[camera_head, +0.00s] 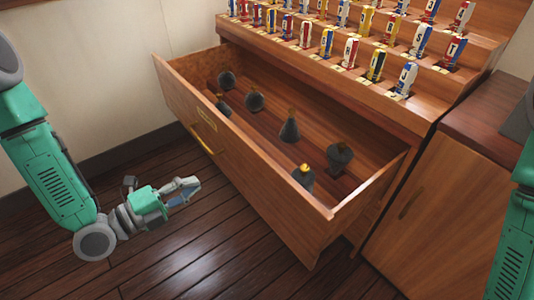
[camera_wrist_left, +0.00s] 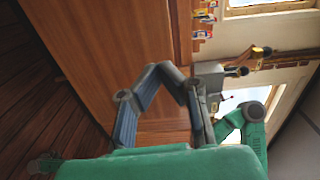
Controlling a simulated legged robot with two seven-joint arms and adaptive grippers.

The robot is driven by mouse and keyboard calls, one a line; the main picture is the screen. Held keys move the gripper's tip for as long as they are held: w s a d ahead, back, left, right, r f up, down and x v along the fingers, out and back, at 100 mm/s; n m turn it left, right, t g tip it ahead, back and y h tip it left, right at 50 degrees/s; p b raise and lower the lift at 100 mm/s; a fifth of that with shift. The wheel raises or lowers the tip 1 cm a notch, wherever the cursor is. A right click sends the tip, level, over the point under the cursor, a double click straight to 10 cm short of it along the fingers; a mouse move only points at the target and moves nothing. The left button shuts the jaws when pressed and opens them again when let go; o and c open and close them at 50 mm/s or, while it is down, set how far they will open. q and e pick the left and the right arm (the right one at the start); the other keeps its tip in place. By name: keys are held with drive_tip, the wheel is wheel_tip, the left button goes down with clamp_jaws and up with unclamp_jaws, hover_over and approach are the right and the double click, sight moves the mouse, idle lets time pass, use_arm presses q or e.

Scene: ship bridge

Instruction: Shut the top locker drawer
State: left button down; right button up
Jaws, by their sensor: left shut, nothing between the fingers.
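The top locker drawer (camera_head: 240,160) is pulled far out of the wooden locker in the head view. It has a brass handle (camera_head: 203,139) and a small label on its front. Several dark, weight-like objects with brass tops (camera_head: 289,128) stand inside it. My left gripper (camera_head: 190,185) is in front of the drawer's left part, apart from the front panel and a little below the handle. It is shut and empty. In the left wrist view the gripper's fingers (camera_wrist_left: 165,95) show before a brown wooden panel (camera_wrist_left: 105,50). My right gripper is not in view; only part of the right arm shows.
Stepped racks with several colourful numbered and lettered blocks (camera_head: 350,51) rise above the drawer. A closed wooden cabinet (camera_head: 437,215) with a brass handle stands at the right. The dark plank floor (camera_head: 200,255) in front is clear. A pale wall (camera_head: 110,70) lies at the left.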

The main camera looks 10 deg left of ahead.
use_arm(q)
drive_tip(key=b, duration=0.1)
approach(252, 152)
drive_tip(key=shift+m, duration=0.3)
drive_tip(key=b+x, duration=0.2)
drive_tip(key=x, duration=0.5)
drive_tip(key=shift+w+f+b, duration=0.1)
drive_tip(key=shift+w+b, duration=0.05)
drive_tip(key=shift+b, duration=0.15)
drive_tip(key=shift+w+d, duration=0.2)
drive_tip(key=shift+d, duration=0.2)
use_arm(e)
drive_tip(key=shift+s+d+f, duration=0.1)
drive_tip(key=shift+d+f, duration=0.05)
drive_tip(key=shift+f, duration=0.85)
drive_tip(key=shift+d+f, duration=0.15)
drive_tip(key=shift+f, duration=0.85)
use_arm(q)
drive_tip(key=shift+w, duration=0.1)
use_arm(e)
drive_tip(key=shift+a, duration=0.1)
